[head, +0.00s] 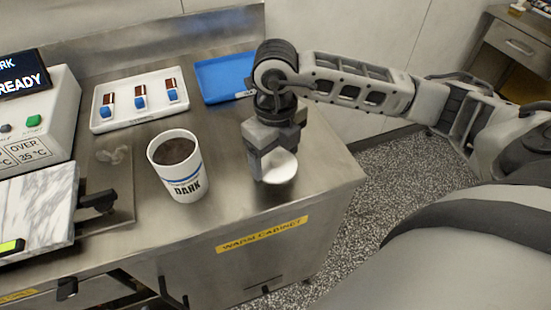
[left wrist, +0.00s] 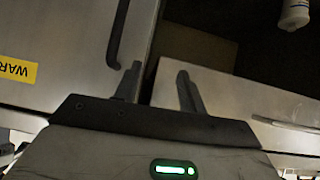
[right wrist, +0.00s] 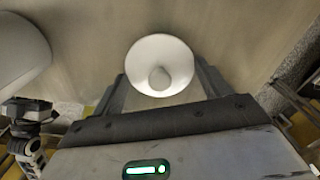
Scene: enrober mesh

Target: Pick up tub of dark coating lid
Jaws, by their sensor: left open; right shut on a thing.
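The tub of dark coating (head: 184,187), a white tub marked DARK with a blue band, stands upright and uncovered on the steel worktop. Dark coating shows inside. My right gripper (head: 268,172) is to the right of the tub, shut on the round white lid (head: 284,168). The lid also shows in the right wrist view (right wrist: 150,52), its knob between the fingers of the right gripper (right wrist: 162,82). I cannot tell whether the lid touches the worktop. My left gripper (left wrist: 158,85) is open and empty, facing the cabinet front.
A white tray (head: 122,118) with several dark bars with blue ends and a blue tray (head: 222,80) lie behind the tub. A control box (head: 40,115) and a marble slab (head: 35,208) are at left. The WARM CABINET label (head: 262,234) marks the cabinet front.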

